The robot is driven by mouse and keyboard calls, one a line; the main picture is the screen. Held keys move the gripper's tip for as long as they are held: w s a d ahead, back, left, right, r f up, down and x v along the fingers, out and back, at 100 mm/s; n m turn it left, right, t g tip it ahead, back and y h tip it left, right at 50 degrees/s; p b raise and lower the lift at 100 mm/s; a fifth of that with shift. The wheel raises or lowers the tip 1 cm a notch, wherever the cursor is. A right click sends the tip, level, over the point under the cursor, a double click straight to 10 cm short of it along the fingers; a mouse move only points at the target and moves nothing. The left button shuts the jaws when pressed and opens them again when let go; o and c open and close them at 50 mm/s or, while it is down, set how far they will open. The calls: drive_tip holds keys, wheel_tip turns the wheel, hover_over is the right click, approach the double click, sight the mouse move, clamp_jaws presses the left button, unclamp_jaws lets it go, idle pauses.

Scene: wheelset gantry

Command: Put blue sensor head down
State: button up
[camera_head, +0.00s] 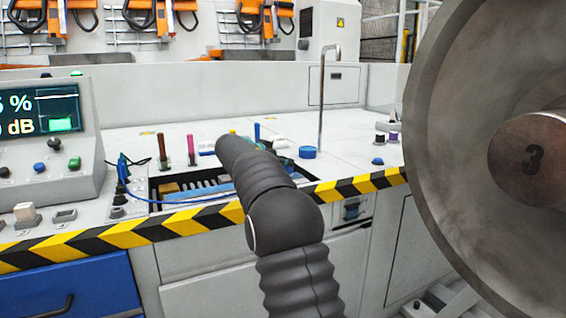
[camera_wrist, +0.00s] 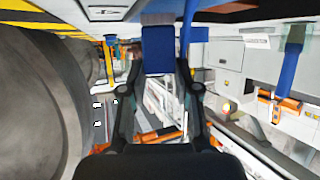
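The blue sensor head (camera_wrist: 157,50) shows as a blue block between the fingers of my gripper (camera_wrist: 158,62) in the wrist view. The fingers close in on both its sides, and a pale part shows just beyond it. In the head view my dark arm reaches over the bench's striped front edge, and it hides most of my gripper and the held block. Whether the block touches anything below cannot be told.
A recessed tray (camera_head: 165,206) with blue and tan contents sits left of my arm, with a blue cable across it. A blue round cap (camera_head: 308,152) and a thin metal post (camera_head: 322,100) stand right. A large wheel (camera_head: 440,140) fills the right side. A display console (camera_head: 45,130) stands left.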

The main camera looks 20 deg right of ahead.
drive_tip(key=o, duration=0.4)
drive_tip(key=shift+c, duration=0.2)
drive_tip(key=shift+r, duration=0.1)
drive_tip(key=shift+r+p, duration=0.2)
drive_tip(key=shift+p, duration=0.2)
drive_tip(key=b+v, duration=0.1)
drive_tip(key=v, duration=1.1)
drive_tip(key=shift+f+b, duration=0.2)
drive_tip(key=shift+b, duration=0.15)
